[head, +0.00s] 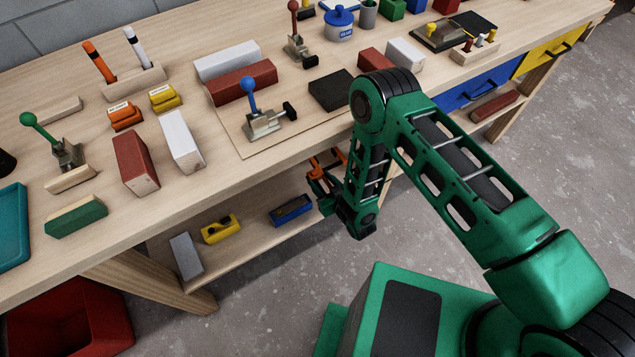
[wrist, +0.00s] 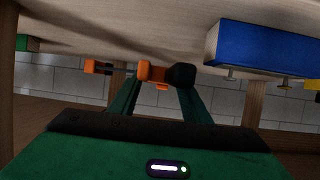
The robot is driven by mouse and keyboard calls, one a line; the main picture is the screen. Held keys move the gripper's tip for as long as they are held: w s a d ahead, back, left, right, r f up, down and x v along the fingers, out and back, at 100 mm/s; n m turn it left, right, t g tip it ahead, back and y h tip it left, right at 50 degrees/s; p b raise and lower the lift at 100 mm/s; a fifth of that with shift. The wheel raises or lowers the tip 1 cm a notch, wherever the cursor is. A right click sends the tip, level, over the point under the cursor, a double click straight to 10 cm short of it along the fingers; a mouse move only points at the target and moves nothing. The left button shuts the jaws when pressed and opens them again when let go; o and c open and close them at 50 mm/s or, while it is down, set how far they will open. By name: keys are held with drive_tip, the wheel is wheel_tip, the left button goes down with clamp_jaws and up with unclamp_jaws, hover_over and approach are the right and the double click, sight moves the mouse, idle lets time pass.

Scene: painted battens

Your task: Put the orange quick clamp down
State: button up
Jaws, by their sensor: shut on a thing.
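The orange quick clamp (head: 326,164) is in my gripper (head: 319,188), in front of the bench at the height between the bench top and the lower shelf. In the wrist view the clamp (wrist: 152,72) lies crosswise between my green fingers (wrist: 157,84), with a black end to the right and an orange and black end to the left. My gripper is shut on it. In the head view my arm hides part of the gripper, and the clamp is small there.
The lower shelf (head: 244,259) carries a grey block (head: 186,256), a yellow tool (head: 221,229) and a blue tool (head: 292,210). The bench top holds toggle clamps and painted battens. A blue drawer (wrist: 262,48) hangs under it at right.

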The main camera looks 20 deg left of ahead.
sight(320, 178)
drive_tip(key=w, duration=0.1)
drive_tip(key=w+a+f, duration=0.1)
drive_tip(key=f, duration=0.1)
drive_tip(key=shift+w+a, duration=0.3)
drive_tip(key=shift+w, duration=0.1)
drive_tip(key=shift+f, duration=1.9)
drive_tip(key=o, duration=1.6)
drive_tip(key=shift+s+d, duration=0.1)
drive_tip(key=v, duration=1.1)
drive_tip(key=shift+s+d+r, duration=0.15)
drive_tip(key=shift+s+d, duration=0.1)
drive_tip(key=shift+d, duration=0.05)
